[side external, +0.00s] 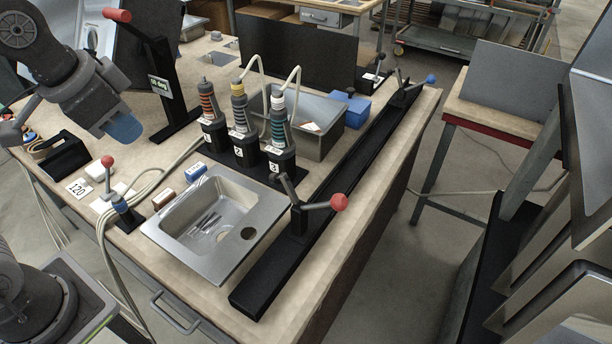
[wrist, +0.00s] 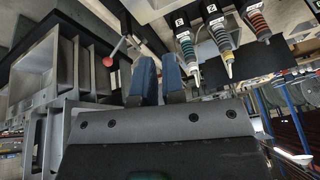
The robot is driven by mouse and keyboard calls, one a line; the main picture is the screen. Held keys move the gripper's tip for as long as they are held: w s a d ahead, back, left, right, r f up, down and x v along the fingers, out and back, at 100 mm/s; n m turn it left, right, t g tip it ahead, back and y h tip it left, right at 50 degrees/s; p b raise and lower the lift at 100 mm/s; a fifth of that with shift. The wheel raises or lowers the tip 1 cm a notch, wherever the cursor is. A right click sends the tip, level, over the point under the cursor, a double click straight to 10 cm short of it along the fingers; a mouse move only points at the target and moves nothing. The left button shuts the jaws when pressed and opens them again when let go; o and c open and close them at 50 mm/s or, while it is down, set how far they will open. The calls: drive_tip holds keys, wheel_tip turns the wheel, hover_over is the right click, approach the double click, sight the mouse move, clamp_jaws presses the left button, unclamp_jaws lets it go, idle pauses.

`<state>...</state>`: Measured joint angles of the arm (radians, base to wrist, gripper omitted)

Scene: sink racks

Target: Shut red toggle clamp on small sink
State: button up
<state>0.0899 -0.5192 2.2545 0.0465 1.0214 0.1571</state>
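The red toggle clamp has a red ball knob (side external: 338,202) and a grey lever and sits on a black rail (side external: 270,272) along the right side of the small sink (side external: 250,262). Its knob end sticks out to the right, away from the sink. Its other arm (side external: 287,188) tilts up and is not pressed onto the sink. My gripper (side external: 122,128) hangs high at the left, far from the clamp. Its blue fingers (wrist: 159,78) look close together in the wrist view, with nothing between them. The red knob also shows upside down in the wrist view (wrist: 108,61).
Three upright bottles (side external: 241,125) stand behind the sink. A second clamp with a blue knob (side external: 430,79) is at the rail's far end. A tall black stand with a red-knobbed lever (side external: 117,15) and a small red-knobbed device (side external: 107,161) stand left. Loose cables lie on the bench.

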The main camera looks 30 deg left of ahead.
drive_tip(key=w+d+m, duration=0.1)
drive_tip(key=w, duration=0.1)
drive_tip(key=w+d+r+m+g, duration=0.1)
drive_tip(key=w+d+m, duration=0.1)
drive_tip(key=w, duration=0.1)
drive_tip(key=w+d+r+m+g, duration=0.1)
drive_tip(key=w+d+m, duration=0.1)
drive_tip(key=w, duration=0.1)
drive_tip(key=shift+w+r+y, duration=0.15)
drive_tip(key=shift+w+y, duration=0.05)
drive_tip(key=shift+y, duration=0.2)
clamp_jaws()
drive_tip(key=w+d+f+m+g+y, duration=0.1)
drive_tip(key=w+d+f+m+y, duration=0.1)
drive_tip(key=w+d+f+m, duration=0.45)
drive_tip(key=w+d+f+m+g+y, duration=0.15)
drive_tip(key=w+d+m, duration=0.25)
drive_tip(key=d, duration=0.6)
approach(286, 178)
drive_tip(key=shift+n, duration=0.25)
drive_tip(key=f, duration=0.1)
drive_tip(key=d+f, duration=0.1)
drive_tip(key=f, duration=0.2)
drive_tip(key=shift+s+d+f, duration=0.1)
drive_tip(key=shift+d+f, duration=0.15)
drive_tip(key=shift+a+f, duration=0.55)
drive_tip(key=shift+a, duration=0.35)
drive_tip(key=shift+a+f, duration=0.5)
drive_tip(key=shift+a, duration=0.45)
